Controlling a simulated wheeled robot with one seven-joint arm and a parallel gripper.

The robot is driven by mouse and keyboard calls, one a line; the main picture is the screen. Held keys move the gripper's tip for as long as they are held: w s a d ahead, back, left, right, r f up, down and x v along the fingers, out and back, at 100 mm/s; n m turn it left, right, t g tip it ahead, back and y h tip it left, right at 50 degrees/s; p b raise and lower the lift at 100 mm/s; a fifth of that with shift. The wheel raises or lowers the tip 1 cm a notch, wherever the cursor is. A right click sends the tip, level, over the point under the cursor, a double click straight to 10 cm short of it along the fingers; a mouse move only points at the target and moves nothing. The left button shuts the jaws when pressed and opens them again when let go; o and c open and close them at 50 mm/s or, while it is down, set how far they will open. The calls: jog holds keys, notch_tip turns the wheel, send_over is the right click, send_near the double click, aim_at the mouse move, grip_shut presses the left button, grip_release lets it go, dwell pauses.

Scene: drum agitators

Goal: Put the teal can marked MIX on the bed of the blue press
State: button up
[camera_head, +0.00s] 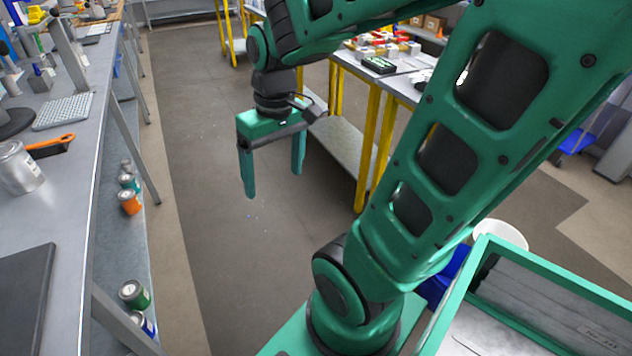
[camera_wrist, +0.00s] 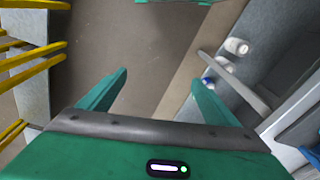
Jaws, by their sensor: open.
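My gripper (camera_head: 273,184) hangs open and empty over the aisle floor, fingers pointing down; it also shows in the wrist view (camera_wrist: 158,80). On the lower shelf of the left bench, a small teal-looking can (camera_head: 127,182) stands between a grey can and an orange can. No MIX mark is readable on it, so I cannot tell whether it is the task's can. My gripper is well to the right of it and apart from it. I cannot make out a blue press in either view.
A green can (camera_head: 134,294) and a blue can (camera_head: 143,324) stand nearer on the lower shelf (camera_head: 122,250). A large silver can (camera_head: 19,168) is on the left bench top. A yellow-legged table (camera_head: 340,145) stands right of my gripper. The aisle floor (camera_head: 210,200) is clear.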

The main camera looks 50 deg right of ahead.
jog(key=s+d+m+g, duration=0.1)
jog(key=s+d+m, duration=0.3)
jog(key=s, duration=0.6)
jog(key=shift+d+f+m, duration=0.25)
jog(key=shift+d+m, duration=0.05)
jog(key=shift+m, duration=0.2)
jog(key=shift+w, duration=0.1)
jog(key=shift+w+f, duration=0.25)
jog(key=shift+w, duration=0.45)
